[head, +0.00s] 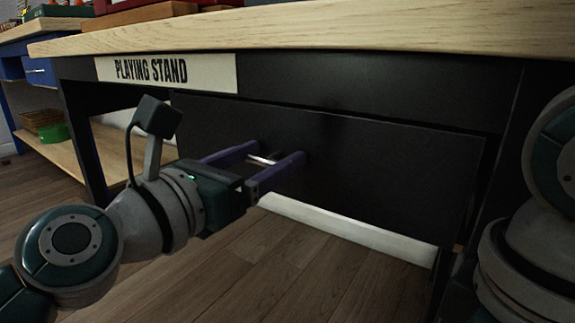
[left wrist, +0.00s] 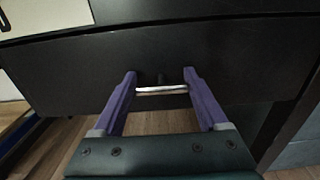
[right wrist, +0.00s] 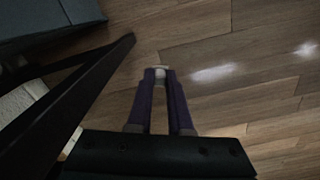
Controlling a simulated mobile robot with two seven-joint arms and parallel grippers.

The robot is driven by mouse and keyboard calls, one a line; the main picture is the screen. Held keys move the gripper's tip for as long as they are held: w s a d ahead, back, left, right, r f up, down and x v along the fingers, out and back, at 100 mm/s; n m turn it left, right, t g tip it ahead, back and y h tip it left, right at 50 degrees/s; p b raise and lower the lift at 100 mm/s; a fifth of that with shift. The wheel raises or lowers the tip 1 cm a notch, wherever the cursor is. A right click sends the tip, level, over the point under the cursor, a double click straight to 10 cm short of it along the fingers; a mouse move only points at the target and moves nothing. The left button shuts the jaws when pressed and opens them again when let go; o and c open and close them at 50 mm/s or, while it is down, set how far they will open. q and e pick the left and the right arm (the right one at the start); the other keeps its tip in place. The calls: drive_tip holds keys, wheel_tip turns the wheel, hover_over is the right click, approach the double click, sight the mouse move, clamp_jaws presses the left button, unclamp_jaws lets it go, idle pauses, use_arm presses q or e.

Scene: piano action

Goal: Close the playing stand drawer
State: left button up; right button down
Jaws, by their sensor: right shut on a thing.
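The black playing stand drawer (head: 390,170) sits under the wooden top, below the "PLAYING STAND" label (head: 165,72). I cannot tell exactly how far its front stands out from the frame. Its silver bar handle (left wrist: 162,90) shows in the left wrist view, between my left fingers. My left gripper (head: 275,160) is open, its purple fingers at either end of the handle and their tips near the drawer front. Contact is unclear. My right gripper (right wrist: 160,75) is low over the floor, nearly closed on a small pale thing (right wrist: 161,74) between its tips.
The light wooden top (head: 330,35) overhangs the drawer. A dark stand leg (right wrist: 75,95) is left of my right gripper. A blue bench with a lower shelf (head: 130,155) stands at the left, with a green bowl (head: 54,133). The wooden floor (head: 270,270) is clear.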

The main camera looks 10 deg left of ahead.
use_arm(q)
drive_tip(key=shift+o, duration=1.4)
drive_tip(key=shift+d, duration=0.1)
drive_tip(key=shift+s, duration=0.25)
use_arm(e)
drive_tip(key=shift+r, duration=0.15)
use_arm(q)
drive_tip(key=p+v, duration=0.1)
drive_tip(key=v, duration=0.3)
drive_tip(key=shift+s, duration=0.15)
use_arm(e)
drive_tip(key=shift+w+d+r, duration=0.1)
drive_tip(key=shift+r, duration=0.45)
drive_tip(key=shift+f, duration=0.35)
use_arm(q)
drive_tip(key=v, duration=0.7)
drive_tip(key=shift+a, duration=0.2)
drive_tip(key=shift+s, duration=0.15)
drive_tip(key=shift+r, duration=0.1)
